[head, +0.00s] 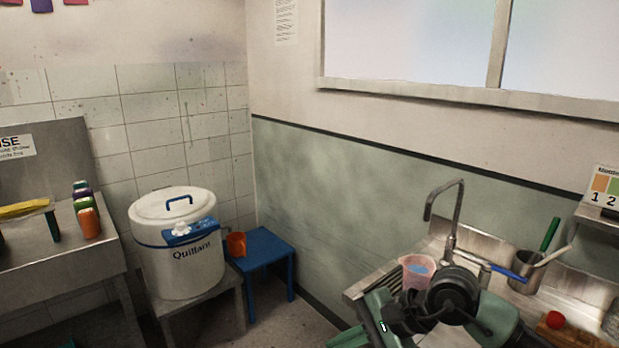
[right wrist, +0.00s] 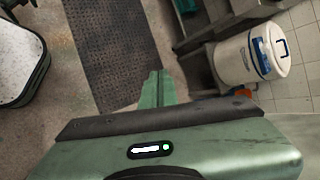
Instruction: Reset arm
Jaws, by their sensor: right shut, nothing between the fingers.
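My right arm (head: 455,300) is folded at the lower right of the head view, in front of the sink counter. The green hand with its small light (head: 382,327) shows low in that view. In the right wrist view the right gripper (right wrist: 156,88) is shut and empty, its green fingers together above the floor. It touches nothing that I can see. My left arm and left gripper are in neither view.
A pink beaker (head: 417,270) and metal cup (head: 526,270) stand by the tap (head: 450,215). A dark mat (right wrist: 120,50) lies on the floor.

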